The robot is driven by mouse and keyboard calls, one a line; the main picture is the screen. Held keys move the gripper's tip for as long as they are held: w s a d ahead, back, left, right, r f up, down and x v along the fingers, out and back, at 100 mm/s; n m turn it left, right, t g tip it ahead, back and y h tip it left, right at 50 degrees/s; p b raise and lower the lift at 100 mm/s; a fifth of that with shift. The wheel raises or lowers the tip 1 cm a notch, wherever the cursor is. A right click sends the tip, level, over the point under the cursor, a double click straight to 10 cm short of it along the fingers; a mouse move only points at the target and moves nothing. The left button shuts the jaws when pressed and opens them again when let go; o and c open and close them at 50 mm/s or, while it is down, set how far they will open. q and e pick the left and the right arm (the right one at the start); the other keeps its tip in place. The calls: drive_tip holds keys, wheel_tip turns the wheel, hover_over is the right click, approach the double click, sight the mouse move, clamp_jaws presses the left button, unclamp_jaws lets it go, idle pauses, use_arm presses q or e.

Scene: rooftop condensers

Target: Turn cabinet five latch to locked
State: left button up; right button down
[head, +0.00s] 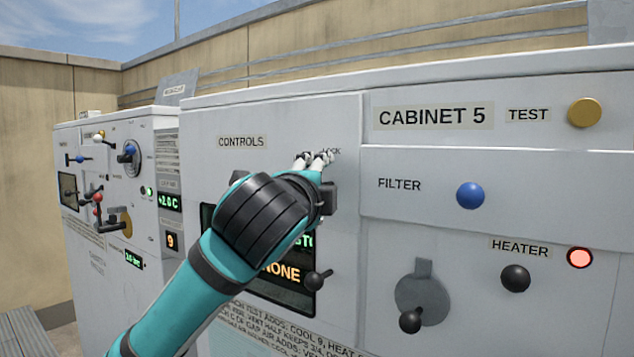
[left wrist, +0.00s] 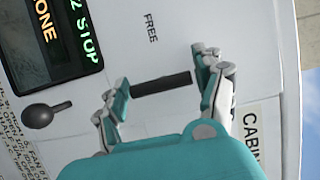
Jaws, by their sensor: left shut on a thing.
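Cabinet 5 (head: 436,75) has a controls panel (head: 275,112) on its left part. In the left wrist view, turned sideways, the latch handle (left wrist: 162,84) is a dark bar on this panel. My left gripper (left wrist: 160,88) is shut on it, with one finger at each end of the bar. The word FREE (left wrist: 150,28) shows beside the handle; the bar stands close to upright on the panel. In the head view my left gripper (head: 316,161) covers the latch and part of the LOCK label (head: 331,151) above it. My right gripper is not in view.
A display (head: 286,290) and a small dark lever (head: 317,280) are just below my left arm. To the right are a blue filter button (head: 470,195), a dark heater knob (head: 515,278), a lit red lamp (head: 580,258) and a brass test button (head: 584,112). Another cabinet (head: 105,270) stands left.

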use_arm(q)
drive_tip(key=shift+r, duration=0.25)
drive_tip(key=o, duration=1)
drive_tip(key=shift+o, duration=1)
drive_tip(key=shift+s+f, duration=0.1)
drive_tip(key=shift+s, duration=0.15)
drive_tip(key=v, duration=1.1)
drive_tip(key=shift+s+a, duration=0.2)
drive_tip(key=shift+s, duration=0.15)
